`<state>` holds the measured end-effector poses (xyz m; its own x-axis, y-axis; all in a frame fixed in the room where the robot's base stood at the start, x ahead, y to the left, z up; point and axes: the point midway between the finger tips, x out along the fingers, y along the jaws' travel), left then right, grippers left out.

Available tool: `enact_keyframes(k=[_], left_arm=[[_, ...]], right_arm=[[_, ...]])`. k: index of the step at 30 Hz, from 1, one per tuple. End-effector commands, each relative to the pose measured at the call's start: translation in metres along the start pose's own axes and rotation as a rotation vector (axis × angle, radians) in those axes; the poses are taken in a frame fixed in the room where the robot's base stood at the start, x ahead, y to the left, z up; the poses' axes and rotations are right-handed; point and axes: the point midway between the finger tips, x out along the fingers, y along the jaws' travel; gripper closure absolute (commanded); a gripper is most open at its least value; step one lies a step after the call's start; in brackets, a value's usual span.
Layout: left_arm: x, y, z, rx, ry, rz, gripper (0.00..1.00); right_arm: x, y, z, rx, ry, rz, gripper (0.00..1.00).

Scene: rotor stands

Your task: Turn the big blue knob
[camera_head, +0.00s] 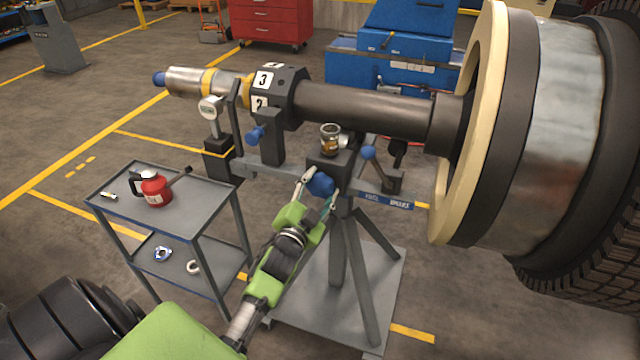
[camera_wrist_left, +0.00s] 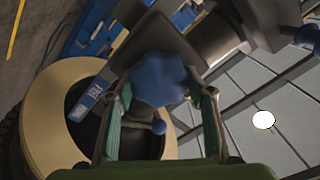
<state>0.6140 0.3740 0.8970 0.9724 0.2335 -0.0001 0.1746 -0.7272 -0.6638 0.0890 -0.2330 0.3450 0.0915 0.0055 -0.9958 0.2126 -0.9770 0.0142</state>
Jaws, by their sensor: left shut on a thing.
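The big blue knob (camera_head: 320,184) sits on the front of a dark block on the stand, below the horizontal shaft. My left gripper (camera_head: 320,190) reaches up to it from below, with one finger on each side, and is shut on the knob. In the left wrist view the lobed blue knob (camera_wrist_left: 158,80) lies between the two fingers of my left gripper (camera_wrist_left: 160,105). My right gripper is not in view.
A smaller blue knob (camera_head: 256,134) and a blue ball-ended lever (camera_head: 368,152) flank the block. A small jar (camera_head: 330,138) stands on top. The long shaft (camera_head: 360,108) carries a large wheel (camera_head: 565,100) at right. A grey cart (camera_head: 215,195) with a red can (camera_head: 156,190) stands left.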

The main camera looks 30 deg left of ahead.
Motion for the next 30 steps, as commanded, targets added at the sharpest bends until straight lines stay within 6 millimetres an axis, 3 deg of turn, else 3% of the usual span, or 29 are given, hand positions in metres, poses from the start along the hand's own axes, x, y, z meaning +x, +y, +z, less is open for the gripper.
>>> enact_keyframes(k=[15, 30], left_arm=[[0.0002, 0.0014, 0.0004, 0.45, 0.001, 0.0, 0.73], [0.0001, 0.0024, 0.0002, 0.641, 0.001, 0.0, 0.73]], right_arm=[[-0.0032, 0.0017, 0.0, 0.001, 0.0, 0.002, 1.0], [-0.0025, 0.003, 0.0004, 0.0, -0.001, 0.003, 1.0]])
